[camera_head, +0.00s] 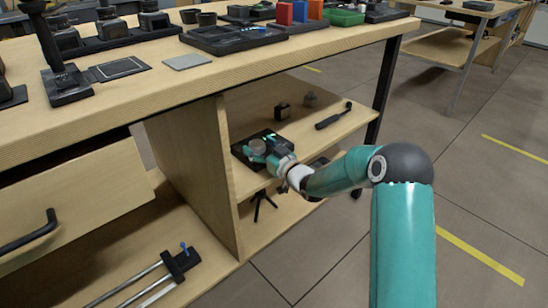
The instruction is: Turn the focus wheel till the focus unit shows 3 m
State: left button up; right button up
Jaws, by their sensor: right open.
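On the upper shelf under the workbench sits a dark flat unit (240,152) with a round grey part (257,144) on it. It looks like the focus unit with its wheel, but it is too small to be sure. Any reading on it cannot be made out. My right gripper (261,151) is open, with its teal fingers at the round part. Whether they touch it cannot be told. The gripper and wrist hide part of the unit. My left gripper is not in view.
The shelf (318,138) also holds a small black block (282,112), a grey piece (310,99) and a black handled tool (334,116). A small tripod (263,204) stands below. The benchtop (150,83) above is crowded. An open drawer (75,205) juts out at left.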

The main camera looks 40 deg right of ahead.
jog(key=s, duration=1)
jog(key=shift+s, duration=0.25)
jog(key=shift+d, duration=0.1)
